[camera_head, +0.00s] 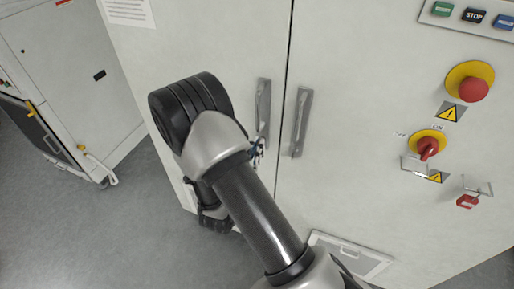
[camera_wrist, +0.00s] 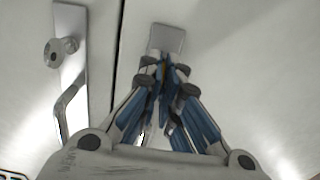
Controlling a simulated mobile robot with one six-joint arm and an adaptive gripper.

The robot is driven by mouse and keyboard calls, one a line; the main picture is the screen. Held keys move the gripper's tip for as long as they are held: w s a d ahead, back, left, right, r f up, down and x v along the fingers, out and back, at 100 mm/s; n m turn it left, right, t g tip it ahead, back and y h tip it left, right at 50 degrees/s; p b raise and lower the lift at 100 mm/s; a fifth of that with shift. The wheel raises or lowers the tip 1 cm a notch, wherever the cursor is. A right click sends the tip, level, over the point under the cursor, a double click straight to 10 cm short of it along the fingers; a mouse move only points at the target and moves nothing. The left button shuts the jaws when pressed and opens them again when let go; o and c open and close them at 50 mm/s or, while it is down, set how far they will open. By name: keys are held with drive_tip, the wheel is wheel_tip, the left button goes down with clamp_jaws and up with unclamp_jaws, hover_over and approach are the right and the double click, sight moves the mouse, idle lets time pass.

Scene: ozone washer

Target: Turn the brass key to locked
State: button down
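In the wrist view my gripper (camera_wrist: 166,72) has its two blue-padded fingers drawn together at the tips. A small orange-brown sliver, likely the brass key (camera_wrist: 163,68), shows between the fingertips. The rest of the key is hidden, so its angle cannot be told. The tips are in front of the grey end plate (camera_wrist: 167,38) of a cabinet door handle, whose remainder is mostly behind the fingers. In the head view the gripper (camera_head: 257,152) is partly hidden behind my arm, at the lower end of the left door handle (camera_head: 263,100).
The other door handle (camera_head: 300,122) is just across the door gap; its round lock (camera_wrist: 62,52) shows in the wrist view. A red rotary switch (camera_head: 428,148), emergency stop (camera_head: 474,89) and red padlock (camera_head: 467,201) are at right. Floor at left is clear.

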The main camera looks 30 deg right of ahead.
idle(0.3)
drive_tip(key=c, duration=1.8)
unclamp_jaws()
drive_tip(key=shift+a, duration=0.1)
drive_tip(key=v, duration=1.2)
